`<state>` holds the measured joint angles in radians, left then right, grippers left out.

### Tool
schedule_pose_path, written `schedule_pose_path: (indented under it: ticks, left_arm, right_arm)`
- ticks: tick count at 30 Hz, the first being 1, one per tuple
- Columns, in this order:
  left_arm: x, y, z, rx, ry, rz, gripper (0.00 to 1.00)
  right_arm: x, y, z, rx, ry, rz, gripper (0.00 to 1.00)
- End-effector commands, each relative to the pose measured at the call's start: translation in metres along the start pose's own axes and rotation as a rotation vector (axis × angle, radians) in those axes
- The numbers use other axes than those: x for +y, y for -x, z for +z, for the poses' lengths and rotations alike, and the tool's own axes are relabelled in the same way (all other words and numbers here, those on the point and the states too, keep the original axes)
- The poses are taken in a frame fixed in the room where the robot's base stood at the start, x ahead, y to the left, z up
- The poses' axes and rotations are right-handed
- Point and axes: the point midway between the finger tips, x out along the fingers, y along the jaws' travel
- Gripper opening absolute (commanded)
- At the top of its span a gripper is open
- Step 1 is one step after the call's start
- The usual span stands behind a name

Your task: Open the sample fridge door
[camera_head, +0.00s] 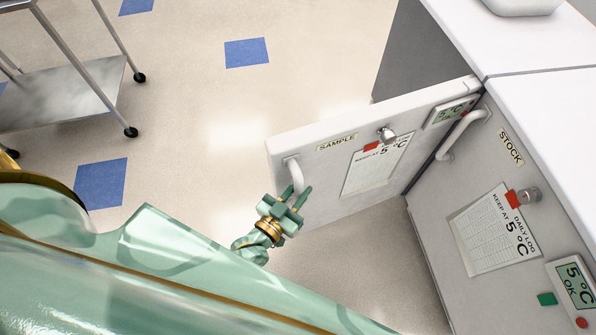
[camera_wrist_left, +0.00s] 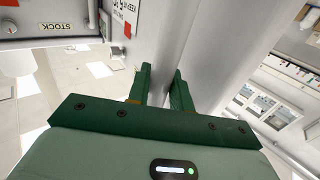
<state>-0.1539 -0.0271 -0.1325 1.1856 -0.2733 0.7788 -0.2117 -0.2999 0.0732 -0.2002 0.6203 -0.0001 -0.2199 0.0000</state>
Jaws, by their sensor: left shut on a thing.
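The white sample fridge door (camera_head: 330,170) stands swung well out from its fridge in the head view, with its labelled front toward me. Its pale curved handle (camera_head: 295,172) is near the free left edge. My left gripper (camera_head: 299,192) is at that handle, with its green fingers shut on it. In the left wrist view, the fingers (camera_wrist_left: 162,85) close around a pale upright piece, partly hidden by the gripper body. The sample fridge body (camera_head: 425,50) shows behind the door; its inside is hidden in the head view. My right gripper is not in view.
The closed stock fridge (camera_head: 475,180) stands at the right with its own handle (camera_head: 465,130). A wheeled metal cart (camera_head: 70,90) stands at the upper left. The floor (camera_head: 200,110) between cart and door is clear. A white worktop (camera_head: 545,100) lies above the fridges.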

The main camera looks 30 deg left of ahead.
Motion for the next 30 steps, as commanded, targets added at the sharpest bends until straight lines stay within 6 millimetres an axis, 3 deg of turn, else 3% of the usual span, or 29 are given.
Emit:
schedule_pose_path:
  ticks: [3, 4, 6, 17, 20, 30]
  left_arm:
    - [0.0, -0.001, -0.001, 0.003, 0.001, 0.0, 0.0]
    - [0.001, -0.001, -0.001, 0.003, 0.001, 0.0, 0.3]
    - [0.0, -0.001, -0.001, 0.002, 0.001, 0.0, 0.41]
    - [0.0, 0.008, 0.0, -0.001, 0.001, 0.0, 0.41]
    - [0.0, 0.025, 0.0, -0.003, 0.0, 0.0, 0.41]
    - [0.001, 0.116, 0.0, -0.002, 0.002, 0.0, 0.41]
  right_arm:
    - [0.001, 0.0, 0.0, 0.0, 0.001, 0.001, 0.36]
    - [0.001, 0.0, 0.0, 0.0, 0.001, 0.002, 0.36]
    - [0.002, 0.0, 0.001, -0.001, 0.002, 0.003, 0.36]
    - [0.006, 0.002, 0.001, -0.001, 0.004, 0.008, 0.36]
    - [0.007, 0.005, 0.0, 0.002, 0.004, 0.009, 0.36]
    - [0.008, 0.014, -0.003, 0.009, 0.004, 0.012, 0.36]
